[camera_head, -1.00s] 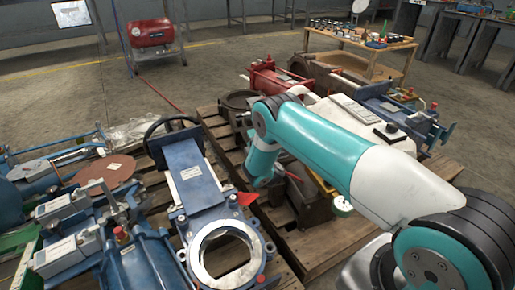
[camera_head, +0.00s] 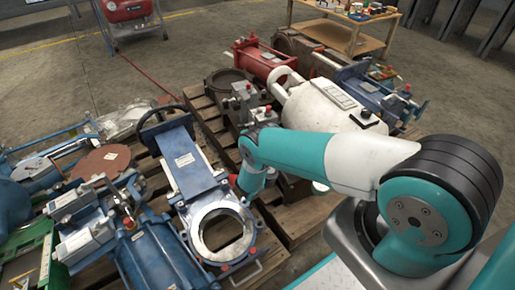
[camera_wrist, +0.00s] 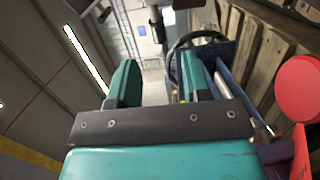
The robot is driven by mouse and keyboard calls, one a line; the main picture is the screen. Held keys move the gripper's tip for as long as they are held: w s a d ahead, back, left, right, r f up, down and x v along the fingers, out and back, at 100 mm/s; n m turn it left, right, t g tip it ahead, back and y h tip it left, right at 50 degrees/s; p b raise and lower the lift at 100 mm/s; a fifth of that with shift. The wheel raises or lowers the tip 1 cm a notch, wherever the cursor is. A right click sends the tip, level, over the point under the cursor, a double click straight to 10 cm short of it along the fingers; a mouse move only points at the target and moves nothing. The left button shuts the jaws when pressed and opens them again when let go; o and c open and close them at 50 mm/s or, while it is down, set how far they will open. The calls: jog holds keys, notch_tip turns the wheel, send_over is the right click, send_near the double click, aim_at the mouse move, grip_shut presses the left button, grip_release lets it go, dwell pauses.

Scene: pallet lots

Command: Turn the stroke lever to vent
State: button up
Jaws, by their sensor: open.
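I cannot pick out the stroke lever or a vent mark for certain in either view. My gripper (camera_wrist: 160,85) shows in the wrist view with its two teal fingers apart and nothing between them. A red round knob or disc (camera_wrist: 299,88) is close to the camera at the right, outside the fingers, with a red-orange flat piece below it. In the head view my gripper is hidden behind my arm, beside the blue gate valve (camera_head: 188,165) with its round flange. A small red part (camera_head: 234,180) shows by the arm's end.
The valve's black handwheel (camera_head: 160,121) also appears beyond the fingers in the wrist view (camera_wrist: 197,45). A white tank-like body (camera_head: 318,108) and a red cylinder (camera_head: 262,58) stand on pallets behind my arm. Blue actuators (camera_head: 150,255) crowd the left.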

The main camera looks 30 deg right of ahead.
jog(key=s+a+p, duration=0.1)
jog(key=s+p, duration=0.8)
jog(key=s, duration=0.1)
jog(key=shift+a+f, duration=0.2)
jog(key=shift+f, duration=0.05)
jog(key=shift+w, duration=0.1)
